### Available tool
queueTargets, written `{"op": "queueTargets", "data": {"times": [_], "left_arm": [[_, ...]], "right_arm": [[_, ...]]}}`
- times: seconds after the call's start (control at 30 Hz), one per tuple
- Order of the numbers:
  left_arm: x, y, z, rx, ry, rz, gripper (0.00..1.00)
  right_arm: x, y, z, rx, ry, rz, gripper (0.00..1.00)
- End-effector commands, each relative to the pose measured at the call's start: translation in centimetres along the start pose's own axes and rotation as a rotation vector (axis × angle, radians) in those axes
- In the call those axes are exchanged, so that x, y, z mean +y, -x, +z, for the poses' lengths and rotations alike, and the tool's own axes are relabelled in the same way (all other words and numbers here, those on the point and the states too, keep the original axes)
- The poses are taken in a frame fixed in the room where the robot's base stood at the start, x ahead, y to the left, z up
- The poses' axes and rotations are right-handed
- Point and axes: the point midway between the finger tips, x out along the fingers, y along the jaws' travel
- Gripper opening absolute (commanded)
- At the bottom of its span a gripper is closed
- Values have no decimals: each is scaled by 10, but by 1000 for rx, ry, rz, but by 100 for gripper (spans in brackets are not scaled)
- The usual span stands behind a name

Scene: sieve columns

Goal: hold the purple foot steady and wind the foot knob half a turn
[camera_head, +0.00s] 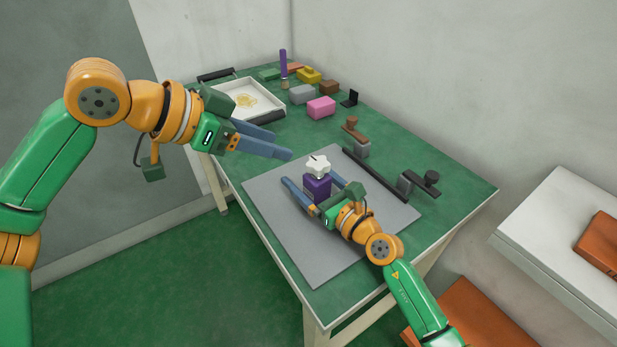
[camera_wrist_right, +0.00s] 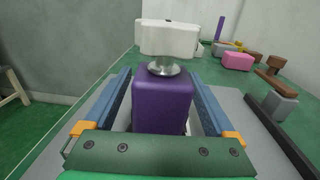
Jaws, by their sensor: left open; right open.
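The purple foot (camera_head: 317,186) is a block standing upright on the grey mat (camera_head: 275,228). The white, lobed foot knob (camera_head: 318,165) sits on top of it on a short metal stem. My right gripper (camera_head: 309,181) is low over the mat with its blue fingers on either side of the purple foot. In the right wrist view the foot (camera_wrist_right: 163,102) stands between the open fingers, with the knob (camera_wrist_right: 168,38) above them. My left gripper (camera_head: 284,146) is open and empty, above the table behind and left of the knob.
A black rail (camera_head: 375,174) with grey and brown blocks lies right of the mat. A white tray (camera_head: 270,101), a pink block (camera_head: 321,107), a purple post (camera_head: 283,63) and other small blocks stand at the back. The mat's front is clear.

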Motion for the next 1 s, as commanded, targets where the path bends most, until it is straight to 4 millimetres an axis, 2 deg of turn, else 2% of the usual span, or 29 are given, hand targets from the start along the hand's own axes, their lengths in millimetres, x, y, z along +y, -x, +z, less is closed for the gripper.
{"op": "queueTargets", "data": {"times": [0.1, 0.43, 1.0], "left_arm": [[0, 0, 0, 0, 0, 0, 50], [0, 0, 0, 0, 0, 0, 50], [0, 0, 0, 0, 0, 0, 50]], "right_arm": [[0, 0, 0, 0, -1, 0, 90], [0, 0, 0, 0, -1, 1, 1], [0, 1, 0, 1, -2, 1, 0]]}}
